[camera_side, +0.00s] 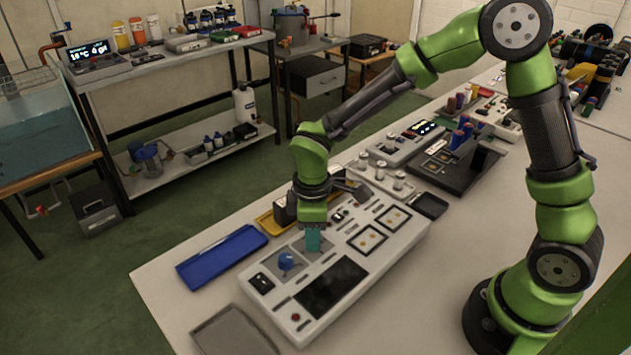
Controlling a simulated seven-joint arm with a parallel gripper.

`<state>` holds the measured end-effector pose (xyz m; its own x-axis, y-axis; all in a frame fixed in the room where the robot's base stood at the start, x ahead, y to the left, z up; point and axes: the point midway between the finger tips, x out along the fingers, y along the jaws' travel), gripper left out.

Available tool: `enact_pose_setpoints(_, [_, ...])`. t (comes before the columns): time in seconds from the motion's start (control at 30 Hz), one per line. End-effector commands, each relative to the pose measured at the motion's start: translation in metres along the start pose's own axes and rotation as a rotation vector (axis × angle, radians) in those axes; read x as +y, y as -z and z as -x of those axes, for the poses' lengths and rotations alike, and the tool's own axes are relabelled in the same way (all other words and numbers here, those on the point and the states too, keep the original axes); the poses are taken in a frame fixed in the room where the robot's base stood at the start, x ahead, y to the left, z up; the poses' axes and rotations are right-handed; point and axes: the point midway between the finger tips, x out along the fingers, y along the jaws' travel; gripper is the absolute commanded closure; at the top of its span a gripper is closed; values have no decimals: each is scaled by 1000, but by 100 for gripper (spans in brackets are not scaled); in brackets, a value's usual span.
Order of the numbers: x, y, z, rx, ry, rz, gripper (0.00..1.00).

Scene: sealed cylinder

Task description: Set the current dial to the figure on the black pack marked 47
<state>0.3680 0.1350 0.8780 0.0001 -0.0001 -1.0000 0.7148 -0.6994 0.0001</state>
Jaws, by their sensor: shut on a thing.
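A pale control panel (355,285) lies on the white table, with a dark blank screen (332,287) on its front part. A blue knob (286,260) stands on a grey square plate near the panel's left end. My gripper (313,243) points straight down at the panel, just right of that knob. Its teal lower end is shut on what looks like a second knob, the current dial, mostly hidden by the fingers. A dark block (283,209), perhaps the black pack, stands behind my gripper at a yellow tray (268,224). No 47 is legible, nor is any dial setting.
An empty blue tray (222,257) lies left of the panel and a grey tray (235,333) in front. Black and white devices (462,160) crowd the table behind the panel.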

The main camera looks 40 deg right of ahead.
Motion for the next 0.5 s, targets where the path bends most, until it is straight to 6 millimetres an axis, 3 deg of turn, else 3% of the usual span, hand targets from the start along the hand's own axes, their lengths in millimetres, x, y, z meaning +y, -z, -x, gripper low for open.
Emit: enact_pose_setpoints(0.5, [0,0,2,1,-1,192,100])
